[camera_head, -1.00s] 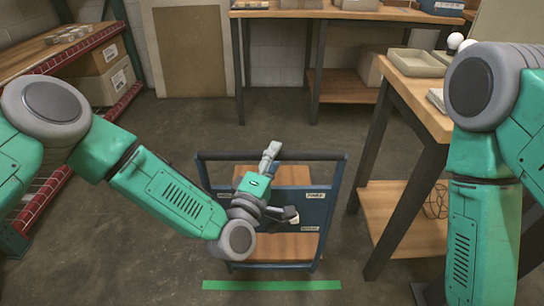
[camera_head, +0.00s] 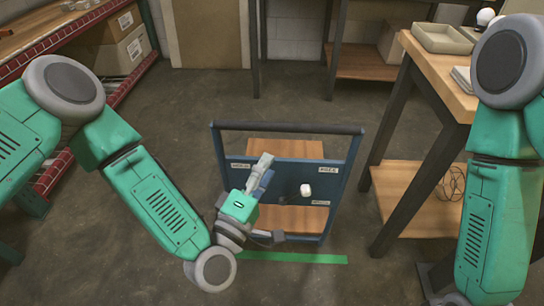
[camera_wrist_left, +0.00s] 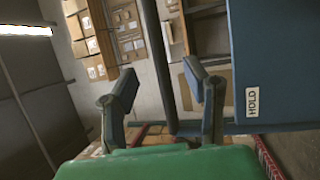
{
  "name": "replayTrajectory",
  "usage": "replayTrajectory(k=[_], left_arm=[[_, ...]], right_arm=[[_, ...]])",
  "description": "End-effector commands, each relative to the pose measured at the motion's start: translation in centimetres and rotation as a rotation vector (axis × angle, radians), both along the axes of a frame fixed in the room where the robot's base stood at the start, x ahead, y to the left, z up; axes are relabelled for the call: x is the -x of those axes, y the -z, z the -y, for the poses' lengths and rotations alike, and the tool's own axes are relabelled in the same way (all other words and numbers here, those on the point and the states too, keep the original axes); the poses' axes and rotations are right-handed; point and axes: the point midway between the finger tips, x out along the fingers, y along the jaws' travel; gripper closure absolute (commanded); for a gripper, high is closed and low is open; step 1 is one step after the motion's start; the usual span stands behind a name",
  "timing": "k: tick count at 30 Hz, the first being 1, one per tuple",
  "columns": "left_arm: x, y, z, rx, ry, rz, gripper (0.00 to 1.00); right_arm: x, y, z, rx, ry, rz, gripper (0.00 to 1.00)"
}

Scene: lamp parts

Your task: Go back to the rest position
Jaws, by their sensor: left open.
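My left gripper (camera_head: 262,172) is in front of the blue cart (camera_head: 222,190), over its left half in the head view. It is empty.
A small white rounded part (camera_head: 305,189) is at the cart's panel. A wooden workbench (camera_head: 440,85) with trays (camera_head: 440,38) stands at the right. A red-edged shelf (camera_head: 50,50) with boxes is at the left. A green floor strip (camera_head: 300,258) lies in front of the cart.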

Motion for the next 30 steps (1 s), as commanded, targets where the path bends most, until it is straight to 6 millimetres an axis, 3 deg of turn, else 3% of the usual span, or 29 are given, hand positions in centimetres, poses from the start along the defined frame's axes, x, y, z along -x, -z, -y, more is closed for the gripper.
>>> replayTrajectory(k=[16,19,21,23,26,30], left_arm=[[0.3,0.3,0.1,-0.024,0.011,-0.012,0.59],[1.5,2.4,0.3,-0.162,0.066,-0.077,0.59],[3.4,5.3,0.0,-0.343,0.141,-0.163,0.59],[5.7,8.2,-1.2,-0.534,0.221,-0.252,0.59],[10.3,12.8,-5.3,-0.856,0.364,-0.417,0.59],[16.6,16.0,-13.0,-1.203,0.545,-0.642,0.59]], right_arm=[[-0.2,0.0,0.0,0.0,0.0,-0.002,0.6],[-0.2,-0.6,0.0,0.0,0.0,-0.002,0.6],[-0.2,-1.2,0.0,0.0,0.0,-0.003,0.6],[-0.2,-1.8,0.0,0.0,0.0,-0.003,0.6],[-0.2,-2.8,0.0,0.0,0.0,-0.003,0.6],[-0.2,-3.8,0.0,0.0,0.0,-0.003,0.6]])
